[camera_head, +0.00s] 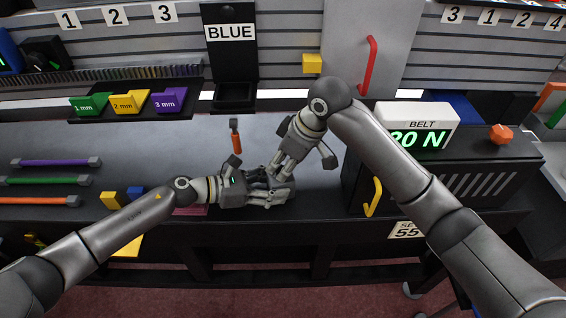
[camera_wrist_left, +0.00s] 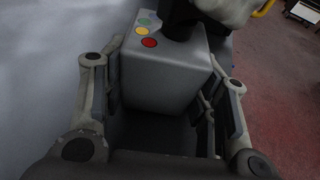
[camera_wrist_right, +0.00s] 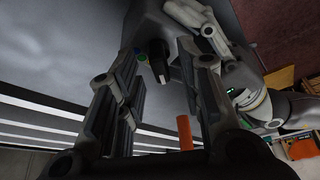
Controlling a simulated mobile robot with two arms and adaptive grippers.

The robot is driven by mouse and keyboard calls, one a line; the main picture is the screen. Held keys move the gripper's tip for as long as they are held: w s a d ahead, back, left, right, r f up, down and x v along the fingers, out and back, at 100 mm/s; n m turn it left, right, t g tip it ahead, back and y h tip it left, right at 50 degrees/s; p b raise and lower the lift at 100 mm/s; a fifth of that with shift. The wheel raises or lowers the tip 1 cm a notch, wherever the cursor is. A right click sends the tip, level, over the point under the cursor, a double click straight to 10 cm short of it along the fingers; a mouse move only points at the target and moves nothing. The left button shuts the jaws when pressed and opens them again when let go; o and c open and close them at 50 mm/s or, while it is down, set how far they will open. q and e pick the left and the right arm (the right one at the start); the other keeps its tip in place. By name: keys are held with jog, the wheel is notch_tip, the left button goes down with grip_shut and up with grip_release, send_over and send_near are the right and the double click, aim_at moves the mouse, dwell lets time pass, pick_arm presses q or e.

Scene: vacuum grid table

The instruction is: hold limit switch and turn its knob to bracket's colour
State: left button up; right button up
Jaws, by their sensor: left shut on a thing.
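The limit switch is a grey box (camera_wrist_left: 165,75) with green, yellow and red dots on its face. My left gripper (camera_head: 284,191) is shut on its sides; in the head view fingers mostly hide it. Its dark knob (camera_wrist_left: 181,27) shows at the top of the left wrist view, and the knob with a pale pointer mark also shows in the right wrist view (camera_wrist_right: 158,62). My right gripper (camera_head: 277,171) is above the switch, its fingers apart (camera_wrist_right: 160,85), with the knob between or just beyond them; contact is unclear. Which dot the pointer faces is unclear. No part is clearly identifiable as the bracket.
A BLUE sign (camera_head: 231,32) stands behind a black tray. A yellow block (camera_head: 312,63) sits on the back wall by a red handle (camera_head: 370,64). A belt unit (camera_head: 416,124) is at right.

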pick_arm(q)
jog(key=shift+f, duration=0.1)
pick_arm(e)
jog(key=shift+a+f, duration=0.1)
jog(key=shift+f, duration=0.15)
pick_arm(q)
jog(key=shift+s, duration=0.1)
pick_arm(e)
grip_shut()
